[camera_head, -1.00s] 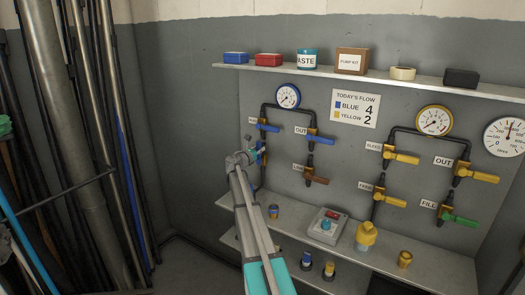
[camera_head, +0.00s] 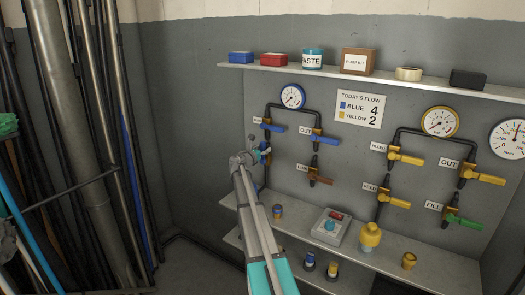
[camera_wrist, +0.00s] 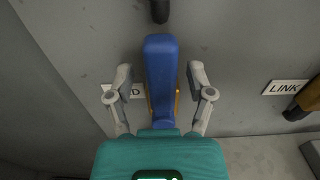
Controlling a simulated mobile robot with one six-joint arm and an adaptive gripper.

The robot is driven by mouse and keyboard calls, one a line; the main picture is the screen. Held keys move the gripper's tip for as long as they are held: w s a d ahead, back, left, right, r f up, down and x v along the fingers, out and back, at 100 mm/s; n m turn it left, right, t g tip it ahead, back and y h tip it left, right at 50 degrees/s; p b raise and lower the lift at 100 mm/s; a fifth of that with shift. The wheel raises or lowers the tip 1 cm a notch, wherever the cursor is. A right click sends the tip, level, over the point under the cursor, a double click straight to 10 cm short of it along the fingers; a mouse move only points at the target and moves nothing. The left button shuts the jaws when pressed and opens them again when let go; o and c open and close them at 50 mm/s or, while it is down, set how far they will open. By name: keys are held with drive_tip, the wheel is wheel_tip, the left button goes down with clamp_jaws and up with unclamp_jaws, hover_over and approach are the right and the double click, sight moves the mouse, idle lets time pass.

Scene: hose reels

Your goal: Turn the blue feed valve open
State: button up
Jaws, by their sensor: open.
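The blue feed valve's handle (camera_wrist: 162,80) stands upright in the middle of the wrist view, between my gripper's two fingers. My gripper (camera_wrist: 160,92) is open, one finger on each side of the handle, with visible gaps. A bit of brass valve body shows behind the handle. Its white label is mostly covered, with only a "D" readable. In the head view, my gripper (camera_head: 260,152) is at the lower left of the blue pipe group and hides most of this valve.
The LINK valve (camera_head: 318,176) with a brown handle is to the right, also in the wrist view (camera_wrist: 303,100). A blue-handled OUT valve (camera_head: 322,137) and another blue-handled valve (camera_head: 272,127) are above. A lower shelf (camera_head: 300,235) holds several small items. Yellow valves are farther right.

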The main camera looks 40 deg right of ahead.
drive_tip(key=shift+a, duration=0.15)
drive_tip(key=v, duration=1.1)
drive_tip(key=shift+s+a, duration=0.15)
drive_tip(key=shift+a, duration=0.25)
drive_tip(key=s+a+f+m+g+y+p, duration=0.2)
drive_tip(key=s+a+m+y, duration=0.3)
drive_tip(key=s+a, duration=0.5)
drive_tip(key=s+a+f+m+g+y+p, duration=0.2)
drive_tip(key=s+a+m+y+p, duration=0.3)
drive_tip(key=a, duration=1.3)
drive_tip(key=s+a+f+m+g+y+p, duration=0.2)
drive_tip(key=s+a+m+y, duration=0.5)
drive_tip(key=s+a+m, duration=0.5)
drive_tip(key=s+a+f+p, duration=0.1)
drive_tip(key=s+a+p, duration=0.1)
drive_tip(key=s+a, duration=0.1)
drive_tip(key=shift+s, duration=0.5)
drive_tip(key=shift+f, duration=0.1)
drive_tip(key=shift+c, duration=0.2)
